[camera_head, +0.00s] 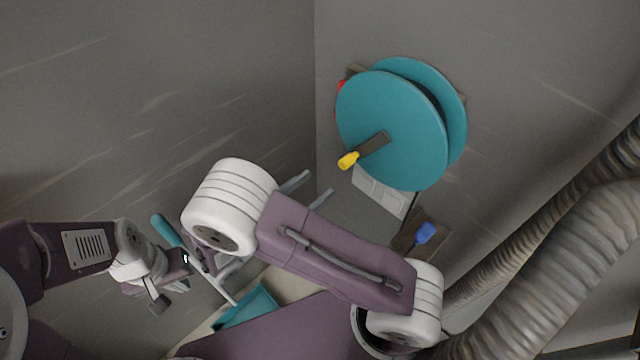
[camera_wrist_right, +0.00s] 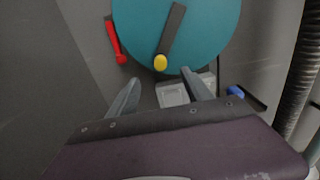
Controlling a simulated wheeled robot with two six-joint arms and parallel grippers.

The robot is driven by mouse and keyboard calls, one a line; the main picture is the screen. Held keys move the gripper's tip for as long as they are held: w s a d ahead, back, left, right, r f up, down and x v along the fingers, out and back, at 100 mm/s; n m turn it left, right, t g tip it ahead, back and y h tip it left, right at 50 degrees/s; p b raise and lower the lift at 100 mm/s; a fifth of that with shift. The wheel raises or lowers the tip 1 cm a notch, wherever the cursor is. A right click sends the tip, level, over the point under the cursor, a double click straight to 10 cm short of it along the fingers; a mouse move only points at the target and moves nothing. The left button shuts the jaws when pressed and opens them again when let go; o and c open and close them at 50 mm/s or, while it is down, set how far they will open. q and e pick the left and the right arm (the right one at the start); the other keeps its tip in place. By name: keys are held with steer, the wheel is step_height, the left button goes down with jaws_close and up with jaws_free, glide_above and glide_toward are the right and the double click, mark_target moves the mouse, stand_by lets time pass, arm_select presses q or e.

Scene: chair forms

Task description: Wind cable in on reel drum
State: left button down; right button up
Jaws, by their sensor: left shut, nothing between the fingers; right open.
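The teal reel drum (camera_head: 390,130) is mounted on the grey wall, upper right of centre in the head view. It fills the top of the right wrist view (camera_wrist_right: 150,30). A dark crank arm with a yellow knob (camera_head: 348,161) sits on its front face; the knob also shows in the wrist view (camera_wrist_right: 160,63). A thin dark cable (camera_head: 412,203) hangs below the drum towards a blue piece (camera_head: 425,233). My right gripper (camera_head: 309,181) is open and empty, below and left of the knob; its fingers frame the wrist view (camera_wrist_right: 160,78). My left gripper (camera_head: 168,291) is shut and empty, far from the reel.
A red lever (camera_wrist_right: 115,40) is on the wall left of the drum. A pale grey box (camera_head: 381,190) is below it. A thick ribbed hose (camera_head: 560,250) runs along the right. A teal handle (camera_head: 165,230) and a teal tray-like thing (camera_head: 250,308) are low left.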

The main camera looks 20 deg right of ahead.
mark_target(342, 166)
steer(key=b+x, duration=0.1)
steer(key=x, duration=0.4)
steer(key=shift+d+f, duration=0.15)
steer(key=shift+d, duration=0.2)
steer(key=x, duration=0.4)
steer(key=shift+w+d+p, duration=0.15)
steer(key=shift+d+p, duration=0.15)
steer(key=shift+w+d, duration=0.25)
steer(key=shift+d, duration=0.25)
steer(key=c, duration=1.1)
steer(key=shift+c, duration=0.2)
